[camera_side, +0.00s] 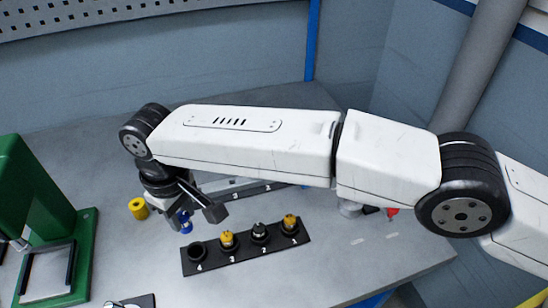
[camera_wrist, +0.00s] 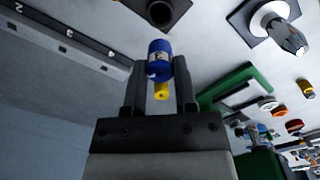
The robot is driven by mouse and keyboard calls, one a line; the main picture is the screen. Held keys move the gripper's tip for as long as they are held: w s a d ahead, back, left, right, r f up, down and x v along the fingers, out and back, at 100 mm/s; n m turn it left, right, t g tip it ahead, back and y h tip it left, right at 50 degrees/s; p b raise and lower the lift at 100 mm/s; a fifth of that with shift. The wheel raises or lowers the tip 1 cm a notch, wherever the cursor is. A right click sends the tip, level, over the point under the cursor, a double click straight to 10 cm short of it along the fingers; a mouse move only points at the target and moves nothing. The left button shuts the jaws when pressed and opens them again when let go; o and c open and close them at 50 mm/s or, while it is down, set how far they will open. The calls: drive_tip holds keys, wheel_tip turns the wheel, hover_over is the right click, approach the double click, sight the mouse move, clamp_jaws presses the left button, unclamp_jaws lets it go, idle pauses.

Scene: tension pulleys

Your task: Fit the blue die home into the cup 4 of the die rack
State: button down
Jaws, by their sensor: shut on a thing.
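The blue die (camera_side: 184,221) is a small blue cylinder held in my gripper (camera_side: 190,210), left of and a little above the die rack. In the wrist view the blue die (camera_wrist: 158,52) sits between the two dark fingers of my gripper (camera_wrist: 158,66). The black die rack (camera_side: 222,262) lies on the bench with numbered cups. Cup 4 (camera_side: 197,251), at its left end, is empty. Cups 3 and 1 hold yellow-topped pieces, and cup 2 holds a dark and silver one. An empty dark cup (camera_wrist: 168,8) shows at the wrist view's top edge.
A yellow cylinder (camera_side: 138,208) stands left of my gripper. A green press (camera_side: 38,205) stands at the far left. Another dark numbered rack (camera_side: 245,190) lies behind, partly hidden by my arm. The bench in front of the die rack is clear.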

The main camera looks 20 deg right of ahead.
drive_tip(key=shift+f, duration=0.2)
drive_tip(key=shift+f, duration=3.3)
drive_tip(key=shift+s+d+f, duration=0.1)
drive_tip(key=shift+f, duration=1.55)
drive_tip(key=shift+c, duration=1.6)
unclamp_jaws()
drive_tip(key=shift+r, duration=0.1)
drive_tip(key=shift+r, duration=0.1)
drive_tip(key=shift+r, duration=3.8)
